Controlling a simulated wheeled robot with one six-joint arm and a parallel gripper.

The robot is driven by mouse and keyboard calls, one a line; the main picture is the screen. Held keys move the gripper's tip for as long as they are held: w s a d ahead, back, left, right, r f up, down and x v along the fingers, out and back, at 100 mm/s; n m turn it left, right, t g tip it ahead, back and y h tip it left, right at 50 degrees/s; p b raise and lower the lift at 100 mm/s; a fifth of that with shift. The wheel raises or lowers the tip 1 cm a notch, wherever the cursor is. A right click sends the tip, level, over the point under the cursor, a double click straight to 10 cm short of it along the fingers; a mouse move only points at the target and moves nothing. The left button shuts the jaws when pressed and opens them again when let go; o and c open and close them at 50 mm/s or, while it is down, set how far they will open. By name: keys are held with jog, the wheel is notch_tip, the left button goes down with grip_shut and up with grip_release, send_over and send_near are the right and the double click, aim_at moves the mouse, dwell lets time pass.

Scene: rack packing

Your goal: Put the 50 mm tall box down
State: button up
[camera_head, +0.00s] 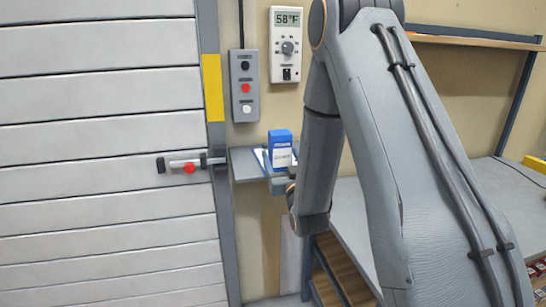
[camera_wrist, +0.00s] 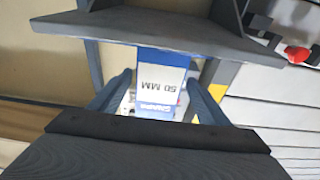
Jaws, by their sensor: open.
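The 50 mm tall box (camera_head: 280,148), blue with a white label, stands upright on a small grey wall shelf (camera_head: 244,166) in the head view. In the wrist view the box (camera_wrist: 160,75) shows upside down with "50 MM" on its label, its base end against the shelf (camera_wrist: 150,36). My gripper (camera_wrist: 160,92) is open, with one finger on each side of the box and a visible gap beside it. In the head view my gripper (camera_head: 279,184) is partly hidden behind my arm, just in front of the box.
A slatted door (camera_head: 100,120) with a red-knobbed latch (camera_head: 189,168) is left of the shelf. A button panel (camera_head: 245,87) and a thermostat (camera_head: 286,45) hang on the wall above. A grey worktop (camera_head: 365,215) lies to the right, partly behind my arm.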

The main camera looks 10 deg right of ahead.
jog(key=s+f+b, duration=0.2)
jog(key=s, duration=0.7)
jog(key=shift+s+b, duration=0.25)
jog(key=shift+b, duration=0.1)
